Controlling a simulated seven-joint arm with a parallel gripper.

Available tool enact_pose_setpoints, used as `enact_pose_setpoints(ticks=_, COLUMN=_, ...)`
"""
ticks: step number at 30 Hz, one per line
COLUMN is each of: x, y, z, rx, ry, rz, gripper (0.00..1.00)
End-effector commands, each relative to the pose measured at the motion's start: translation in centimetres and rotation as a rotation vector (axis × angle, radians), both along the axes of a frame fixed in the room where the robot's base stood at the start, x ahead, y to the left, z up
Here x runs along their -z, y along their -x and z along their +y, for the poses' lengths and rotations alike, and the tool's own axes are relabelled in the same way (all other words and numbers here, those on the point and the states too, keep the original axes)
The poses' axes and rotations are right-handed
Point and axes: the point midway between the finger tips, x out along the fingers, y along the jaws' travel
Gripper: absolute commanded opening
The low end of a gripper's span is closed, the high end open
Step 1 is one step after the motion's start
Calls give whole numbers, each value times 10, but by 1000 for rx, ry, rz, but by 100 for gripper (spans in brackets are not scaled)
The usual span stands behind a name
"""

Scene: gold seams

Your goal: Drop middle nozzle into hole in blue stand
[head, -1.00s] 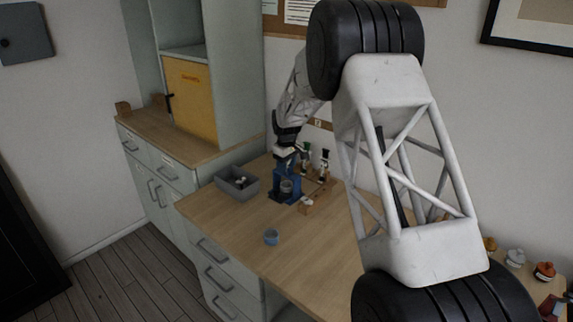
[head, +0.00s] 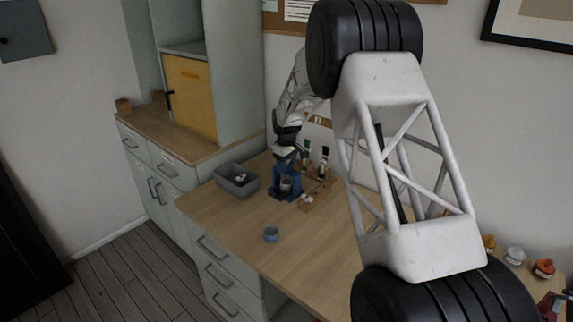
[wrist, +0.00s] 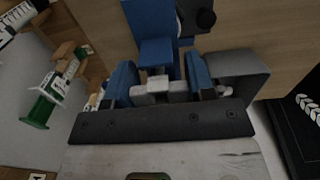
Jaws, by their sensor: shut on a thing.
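The blue stand (head: 287,187) is upright on the wooden desk, with a grey part in its lower opening. In the wrist view the blue stand (wrist: 150,20) is just beyond the fingers, with a small blue block in front of it. My gripper (wrist: 160,82) has blue fingers shut on a small pale piece (wrist: 158,84), probably the nozzle, mostly hidden between them. In the head view my gripper (head: 285,155) is right above the stand's top. I cannot tell whether the piece is in the hole, which is hidden.
A wooden rack (head: 318,195) with green and black-topped upright items is close to the right of the stand. A grey bin (head: 224,181) with small things inside is to the left.

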Motion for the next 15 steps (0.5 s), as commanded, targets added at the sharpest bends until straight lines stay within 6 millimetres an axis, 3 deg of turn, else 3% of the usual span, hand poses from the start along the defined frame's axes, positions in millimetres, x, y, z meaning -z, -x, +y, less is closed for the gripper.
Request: enact_pose_setpoints(ticks=15, x=7, y=0, z=0, rx=0, ry=0, rz=0, gripper=28)
